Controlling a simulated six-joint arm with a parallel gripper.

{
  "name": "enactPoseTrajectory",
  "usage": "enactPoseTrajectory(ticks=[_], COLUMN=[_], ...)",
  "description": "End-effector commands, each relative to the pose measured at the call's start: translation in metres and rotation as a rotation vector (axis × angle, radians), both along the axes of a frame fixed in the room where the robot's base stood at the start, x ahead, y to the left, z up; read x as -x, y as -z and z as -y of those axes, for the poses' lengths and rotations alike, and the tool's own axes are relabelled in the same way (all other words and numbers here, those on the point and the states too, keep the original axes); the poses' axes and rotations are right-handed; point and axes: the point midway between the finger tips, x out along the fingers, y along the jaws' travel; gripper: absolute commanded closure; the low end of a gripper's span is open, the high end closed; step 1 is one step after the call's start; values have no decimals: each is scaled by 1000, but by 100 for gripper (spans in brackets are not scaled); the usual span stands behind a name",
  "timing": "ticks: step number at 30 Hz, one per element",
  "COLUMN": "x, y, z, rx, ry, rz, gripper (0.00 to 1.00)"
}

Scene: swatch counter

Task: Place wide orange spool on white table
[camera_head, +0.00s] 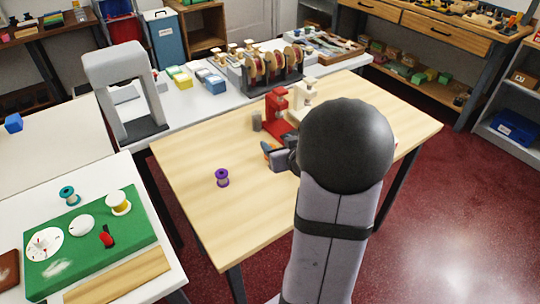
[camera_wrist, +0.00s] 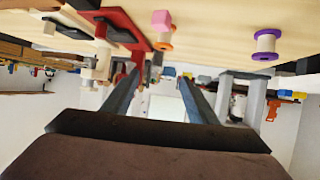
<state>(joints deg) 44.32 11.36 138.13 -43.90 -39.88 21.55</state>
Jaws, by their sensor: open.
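The orange spool (camera_wrist: 165,46) has an orange flange and a pale core. In the wrist view it is on the wooden table, upper middle, beyond my fingertips and apart from them. My gripper (camera_head: 273,157) is low over the wooden table. In the wrist view its two fingers (camera_wrist: 159,76) are spread with nothing held between them. A white table (camera_head: 25,193) stands at the front left, carrying a green mat.
A purple spool (camera_head: 222,178) stands alone on the wooden table (camera_head: 220,230). A red stand (camera_head: 277,104) and a cream stand (camera_head: 303,95) are close behind my gripper.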

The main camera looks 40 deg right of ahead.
Motion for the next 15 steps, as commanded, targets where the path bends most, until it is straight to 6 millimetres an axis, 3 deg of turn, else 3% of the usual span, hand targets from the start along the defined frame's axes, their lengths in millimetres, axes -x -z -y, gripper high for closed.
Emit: enactPoseTrajectory(ticks=[2,9,15], x=[2,-1,-1], y=[2,45,54], z=[6,3,3], rx=[-17,-15,-10], ry=[-13,-17,-16], rz=[58,50,52], gripper=[47,47,47])
